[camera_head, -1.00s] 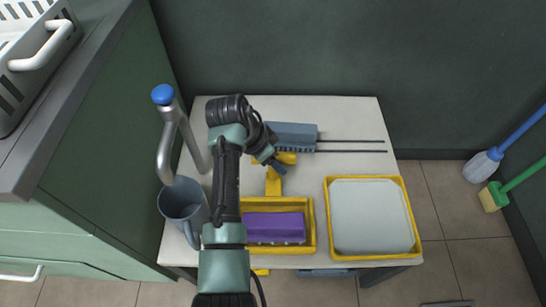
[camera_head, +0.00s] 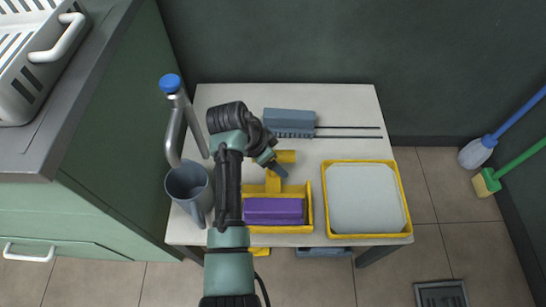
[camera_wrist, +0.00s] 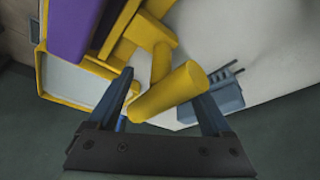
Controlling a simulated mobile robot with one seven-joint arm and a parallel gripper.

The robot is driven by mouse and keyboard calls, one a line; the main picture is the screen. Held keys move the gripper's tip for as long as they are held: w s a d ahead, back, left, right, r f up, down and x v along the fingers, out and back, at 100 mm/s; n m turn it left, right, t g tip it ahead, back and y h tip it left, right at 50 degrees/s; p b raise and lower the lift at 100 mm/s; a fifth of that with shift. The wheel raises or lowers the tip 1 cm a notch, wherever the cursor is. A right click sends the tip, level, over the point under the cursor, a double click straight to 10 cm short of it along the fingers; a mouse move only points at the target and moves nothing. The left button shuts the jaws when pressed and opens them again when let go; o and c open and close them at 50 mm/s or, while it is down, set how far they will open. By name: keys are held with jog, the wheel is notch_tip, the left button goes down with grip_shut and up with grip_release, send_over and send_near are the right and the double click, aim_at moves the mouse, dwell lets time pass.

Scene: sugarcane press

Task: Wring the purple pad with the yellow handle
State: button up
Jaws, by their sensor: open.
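The purple pad (camera_head: 273,211) lies in a yellow press frame (camera_head: 309,210) on the white table. It also shows at the upper left of the wrist view (camera_wrist: 75,35). The yellow handle (camera_head: 286,156) rises behind the pad, with a round bar at its end. In the wrist view this bar (camera_wrist: 170,94) lies between the two blue fingers of my gripper (camera_wrist: 163,85). The fingers are apart, one on each side of the bar. In the head view my gripper (camera_head: 278,169) is at the handle, and my arm hides the frame's left part.
A grey-blue jug (camera_head: 187,185) stands left, beside a bent metal pipe (camera_head: 175,135) with a blue knob. A yellow-rimmed tray (camera_head: 406,195) with a pale pad sits right. A grey-blue mop head (camera_head: 290,117) with dark rods lies behind. A green cabinet (camera_head: 120,170) bounds the left.

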jog(key=p+v, duration=0.5)
jog(key=v, duration=0.8)
jog(key=w+d+r+n+t+y, duration=0.1)
jog(key=w+r+n+t, duration=0.2)
jog(key=r, duration=0.7)
jog(key=w+d+r+t, duration=0.1)
jog(key=w+r+t, duration=0.2)
jog(key=r+t, duration=0.5)
jog(key=w+d+r+n+t+y, duration=0.1)
jog(key=w+r+n+t, duration=0.15)
jog(key=r, duration=0.95)
jog(key=s+r+n+t+y+p, duration=0.15)
jog(key=s+r+t, duration=0.35)
jog(key=r, duration=0.5)
jog(key=s+d+r+n+t+p, duration=0.1)
jog(key=s+r+n+t, duration=0.15)
jog(key=s+r, duration=0.65)
jog(key=s+r+n+t+p, duration=0.15)
jog(key=s+r+t, duration=0.3)
jog(key=r, duration=0.65)
notch_tip(320, 180, up, 28)
jog(key=p, duration=2.7)
